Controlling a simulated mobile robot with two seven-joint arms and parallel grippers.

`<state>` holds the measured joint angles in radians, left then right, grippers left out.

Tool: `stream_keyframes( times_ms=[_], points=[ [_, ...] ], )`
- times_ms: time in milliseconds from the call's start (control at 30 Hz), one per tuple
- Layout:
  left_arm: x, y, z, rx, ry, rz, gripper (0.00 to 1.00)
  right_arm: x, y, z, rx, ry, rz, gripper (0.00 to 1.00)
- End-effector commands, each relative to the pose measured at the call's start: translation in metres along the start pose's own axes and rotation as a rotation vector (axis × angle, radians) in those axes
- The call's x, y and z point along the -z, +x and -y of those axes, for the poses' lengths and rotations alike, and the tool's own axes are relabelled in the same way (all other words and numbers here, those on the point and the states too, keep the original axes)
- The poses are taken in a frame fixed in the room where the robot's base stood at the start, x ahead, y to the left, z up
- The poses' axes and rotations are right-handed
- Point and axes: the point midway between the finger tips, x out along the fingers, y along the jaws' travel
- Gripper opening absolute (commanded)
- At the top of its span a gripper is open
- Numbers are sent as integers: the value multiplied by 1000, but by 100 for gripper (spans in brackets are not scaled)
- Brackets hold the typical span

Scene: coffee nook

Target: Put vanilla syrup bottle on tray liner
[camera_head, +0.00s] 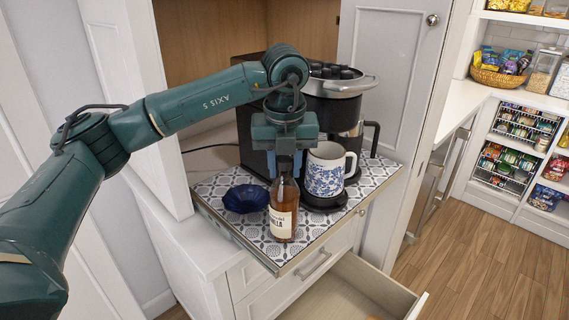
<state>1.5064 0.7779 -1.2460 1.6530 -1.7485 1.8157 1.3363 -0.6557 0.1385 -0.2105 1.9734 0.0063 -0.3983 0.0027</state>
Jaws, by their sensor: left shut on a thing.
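The vanilla syrup bottle (284,217) is amber with a pale label and stands upright near the front edge of the patterned tray liner (328,226). My left gripper (286,168) points down from above and is shut on the bottle's neck. The gripper hides the top of the bottle. Its base appears to be at the liner's surface, but I cannot tell whether it bears weight there. My right gripper is not in view.
A dark blue faceted bowl (246,198) sits just left of the bottle. A blue-and-white mug (326,170) stands on the black coffee machine (340,110) behind it. An open drawer (352,290) juts out below. A cabinet door stands at each side.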

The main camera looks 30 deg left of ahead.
Motion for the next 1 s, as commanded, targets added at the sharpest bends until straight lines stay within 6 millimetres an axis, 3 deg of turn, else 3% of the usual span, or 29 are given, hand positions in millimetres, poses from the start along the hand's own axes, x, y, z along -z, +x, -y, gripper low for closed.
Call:
stream_keyframes(
  times_ms=[300, 633, 767, 1000],
  points=[
    [0, 1, 0, -1, 0, -1, 52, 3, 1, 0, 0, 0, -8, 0],
    [-1, -6, 1, 1, 0, 1, 52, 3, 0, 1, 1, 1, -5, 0],
    [-1, -27, 1, 3, 0, 4, 52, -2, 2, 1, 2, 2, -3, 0],
    [-1, -81, 1, 2, 0, 4, 52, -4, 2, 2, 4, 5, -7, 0]
  ],
)
